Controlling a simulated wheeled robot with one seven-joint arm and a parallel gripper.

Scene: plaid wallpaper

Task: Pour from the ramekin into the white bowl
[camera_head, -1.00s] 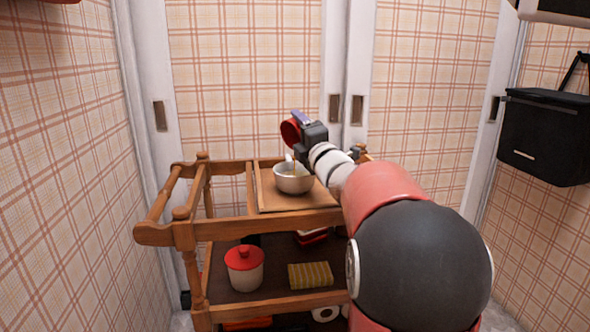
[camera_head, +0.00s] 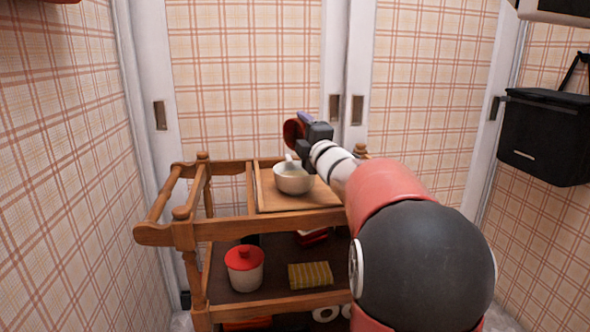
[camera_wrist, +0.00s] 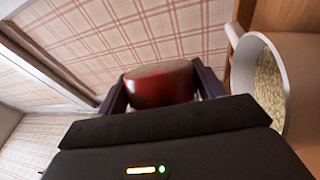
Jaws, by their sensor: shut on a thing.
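The red ramekin (camera_head: 294,131) is held in my gripper (camera_head: 304,129) above and slightly behind the white bowl. It also shows between the two fingers in the wrist view (camera_wrist: 160,84). My gripper is shut on it. The ramekin is tilted in the head view, and its inside is hard to see. The white bowl (camera_head: 293,180) stands upright on the wooden tray (camera_head: 268,204) on the cart's top. In the wrist view the bowl (camera_wrist: 288,75) is at the right edge, with something pale and speckled inside. No stream shows between ramekin and bowl now.
The wooden cart (camera_head: 212,232) has rails at its left. Its lower shelf holds a white jar with a red lid (camera_head: 244,270) and a yellow striped block (camera_head: 310,275). A black box (camera_head: 545,138) hangs on the right wall. White-framed doors stand behind.

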